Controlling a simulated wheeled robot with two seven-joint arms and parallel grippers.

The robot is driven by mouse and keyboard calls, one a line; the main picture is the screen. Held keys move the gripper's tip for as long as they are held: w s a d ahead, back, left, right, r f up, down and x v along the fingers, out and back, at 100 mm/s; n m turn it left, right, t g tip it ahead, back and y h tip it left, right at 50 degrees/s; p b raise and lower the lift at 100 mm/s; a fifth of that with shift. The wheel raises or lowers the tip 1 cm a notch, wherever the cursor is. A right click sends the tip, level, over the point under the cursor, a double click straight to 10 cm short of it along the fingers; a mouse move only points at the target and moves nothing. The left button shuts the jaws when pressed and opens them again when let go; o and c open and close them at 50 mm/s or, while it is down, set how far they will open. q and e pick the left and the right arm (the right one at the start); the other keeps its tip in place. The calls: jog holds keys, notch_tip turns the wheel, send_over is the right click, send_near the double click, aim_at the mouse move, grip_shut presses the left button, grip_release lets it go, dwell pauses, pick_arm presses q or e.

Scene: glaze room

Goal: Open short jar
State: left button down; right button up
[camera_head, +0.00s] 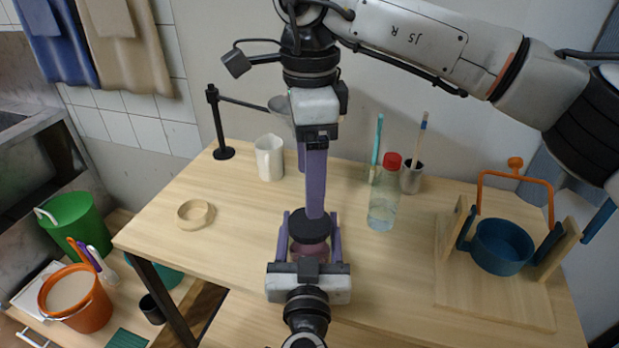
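The short jar has a pink body (310,251) and a dark round lid (309,230). It stands upright near the table's front edge, lid on. My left gripper (310,222) reaches in from the front, one purple finger on each side of the jar. The jar fills the gap between them, and the palm hides its lower front. My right gripper (309,195) comes down from above, its fingers parted front to back. The near fingertip overlaps the lid in the picture; whether it touches cannot be told. The far fingertip is behind and higher in the picture.
A bottle with red cap (382,205) stands close on the right, with a cup of brushes (411,178) behind. A white pitcher (269,160), a ring (194,214) and a black stand (223,152) are left. A blue pot (502,247) sits right. The table's left front is clear.

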aim_at(309, 243)
jog(key=m, duration=0.4)
jog(key=shift+m, duration=0.3)
jog(key=m, duration=1.7)
jog(key=shift+m, duration=0.3)
jog(key=m, duration=0.4)
jog(key=shift+m, duration=0.3)
jog(key=m, duration=0.9)
jog(key=shift+f+m, duration=0.4)
jog(key=shift+f, duration=3.6)
